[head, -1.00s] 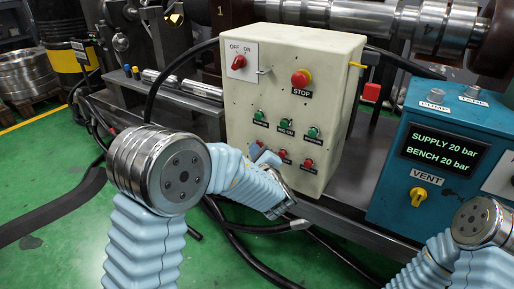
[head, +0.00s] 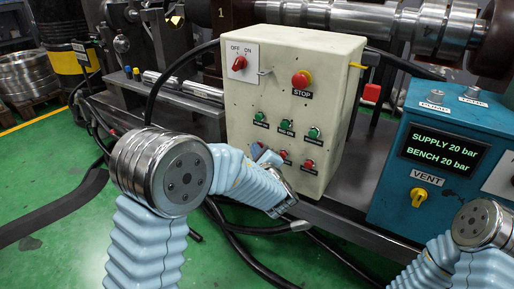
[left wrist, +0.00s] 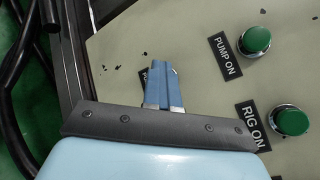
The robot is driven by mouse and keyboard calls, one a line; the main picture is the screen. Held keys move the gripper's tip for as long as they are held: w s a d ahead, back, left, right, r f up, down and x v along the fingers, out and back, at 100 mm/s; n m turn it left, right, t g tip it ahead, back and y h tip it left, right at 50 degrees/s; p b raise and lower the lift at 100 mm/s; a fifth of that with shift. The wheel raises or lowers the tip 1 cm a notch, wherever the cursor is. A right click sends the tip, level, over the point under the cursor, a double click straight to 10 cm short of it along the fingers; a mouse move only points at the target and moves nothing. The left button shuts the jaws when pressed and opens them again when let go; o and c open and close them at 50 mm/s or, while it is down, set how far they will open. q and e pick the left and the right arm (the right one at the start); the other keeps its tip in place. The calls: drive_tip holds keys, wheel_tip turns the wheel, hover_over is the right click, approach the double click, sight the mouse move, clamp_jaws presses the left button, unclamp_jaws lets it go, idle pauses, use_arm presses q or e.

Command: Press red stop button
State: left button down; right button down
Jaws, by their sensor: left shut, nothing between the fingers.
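My left gripper (head: 267,157) is in front of the lower left of the box, below and to the left of the stop button. In the left wrist view my left gripper (left wrist: 160,75) has its blue fingers shut with nothing between them. They cover part of a black label. The stop button is outside the left wrist view. My right gripper is not in view; only part of my right arm shows at lower right.
Green buttons (head: 314,132) and small red buttons (head: 306,164) line the lower half of the box. A red OFF/ON switch (head: 239,63) is at upper left. A blue pressure unit (head: 440,150) stands on the right. Black hoses (head: 240,245) run below.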

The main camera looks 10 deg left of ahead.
use_arm(q)
drive_tip(key=shift+w+d+r, duration=0.25)
drive_tip(key=shift+w+d, duration=0.2)
drive_tip(key=shift+w, duration=0.05)
idle(0.6)
drive_tip(key=shift+s+f+b, duration=0.15)
drive_tip(key=shift+s+b, duration=0.3)
drive_tip(key=shift+b, duration=0.2)
drive_tip(key=s+a+b, duration=0.1)
drive_tip(key=s+a, duration=0.1)
drive_tip(key=s, duration=0.4)
drive_tip(key=shift+a, duration=0.25)
